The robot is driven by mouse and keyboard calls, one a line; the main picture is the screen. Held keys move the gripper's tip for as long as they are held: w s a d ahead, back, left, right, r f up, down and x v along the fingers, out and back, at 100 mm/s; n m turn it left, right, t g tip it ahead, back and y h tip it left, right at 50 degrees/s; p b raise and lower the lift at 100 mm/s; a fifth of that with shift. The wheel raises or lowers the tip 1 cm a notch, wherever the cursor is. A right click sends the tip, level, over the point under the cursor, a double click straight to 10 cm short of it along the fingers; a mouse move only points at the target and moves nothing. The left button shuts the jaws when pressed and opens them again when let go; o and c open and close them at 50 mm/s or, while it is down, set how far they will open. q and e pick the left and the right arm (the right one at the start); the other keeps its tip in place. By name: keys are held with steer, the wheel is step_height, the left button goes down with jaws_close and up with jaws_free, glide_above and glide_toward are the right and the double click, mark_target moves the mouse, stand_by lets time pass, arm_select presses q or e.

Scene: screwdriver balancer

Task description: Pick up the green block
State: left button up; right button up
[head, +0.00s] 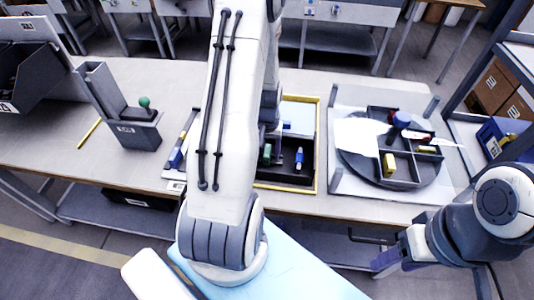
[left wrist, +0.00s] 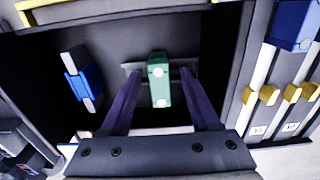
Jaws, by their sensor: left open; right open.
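The green block (head: 266,154) is in the dark tray with a yellow rim (head: 318,150), partly hidden by my left arm in the head view. In the left wrist view the green block (left wrist: 159,82) appears between the two purple fingers of my left gripper (left wrist: 160,74). That gripper is open, with a gap on each side of the block. The head view mostly hides this gripper behind the arm. My right gripper (head: 385,262) is open, off the table's front edge at the lower right, far from the block.
A blue item (left wrist: 82,78) lies in the same tray beside the block; the head view shows it too (head: 299,158). A round divided turntable (head: 432,185) stands to the right. A grey holder with a green knob (head: 128,115) and a yellow pencil-like stick (head: 89,134) are at left.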

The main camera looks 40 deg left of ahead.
arm_select(q)
jaws_close()
stand_by(1.3)
